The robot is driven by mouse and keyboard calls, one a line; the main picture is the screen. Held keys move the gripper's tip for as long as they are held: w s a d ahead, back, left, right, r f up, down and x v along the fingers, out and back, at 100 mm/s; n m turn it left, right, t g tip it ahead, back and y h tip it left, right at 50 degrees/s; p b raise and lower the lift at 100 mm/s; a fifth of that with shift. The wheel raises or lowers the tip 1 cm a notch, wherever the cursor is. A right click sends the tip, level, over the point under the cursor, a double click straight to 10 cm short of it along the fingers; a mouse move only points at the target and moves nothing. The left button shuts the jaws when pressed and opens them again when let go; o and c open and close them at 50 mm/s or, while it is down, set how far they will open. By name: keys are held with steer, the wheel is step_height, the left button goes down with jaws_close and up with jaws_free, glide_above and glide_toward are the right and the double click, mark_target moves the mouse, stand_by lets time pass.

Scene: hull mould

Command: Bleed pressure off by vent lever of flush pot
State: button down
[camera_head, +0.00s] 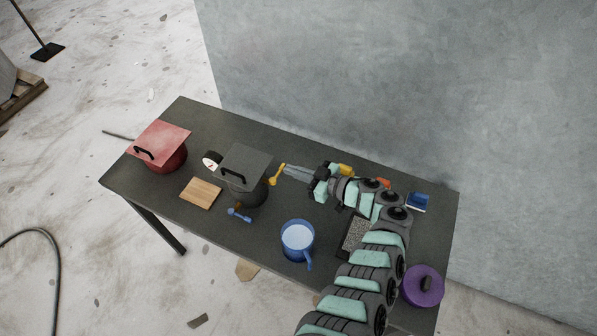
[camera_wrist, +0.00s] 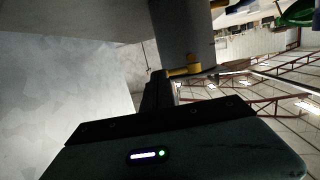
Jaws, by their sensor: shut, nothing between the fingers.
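A dark grey pot (camera_head: 247,191) with a square grey lid (camera_head: 245,166) and black handle stands mid-table. A yellow lever (camera_head: 277,174) sticks out at its right side, and a blue lever (camera_head: 239,215) at its front. Which is the vent lever I cannot tell. My gripper (camera_head: 287,171) is shut and empty, its fingertips close to the yellow lever from the right. In the wrist view the yellow lever (camera_wrist: 184,70) shows just past the dark fingers (camera_wrist: 159,90), with the grey pot (camera_wrist: 185,30) behind. Whether they touch is unclear.
A white gauge (camera_head: 210,161) sits left of the pot. A red pot (camera_head: 165,158), a wooden board (camera_head: 201,193), a blue mug (camera_head: 297,241), a purple lidded pot (camera_head: 422,287) and a blue item (camera_head: 418,202) share the dark table (camera_head: 190,115). A concrete wall (camera_head: 400,90) rises behind.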

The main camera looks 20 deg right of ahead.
steer(key=shift+w+a+f+b, duration=0.15)
steer(key=shift+w+f+b, duration=0.1)
steer(key=shift+w+b, duration=0.2)
stand_by(0.3)
steer(key=shift+s, duration=0.1)
steer(key=w+d+v, duration=0.1)
steer(key=v, duration=1.3)
steer(key=shift+r, duration=0.25)
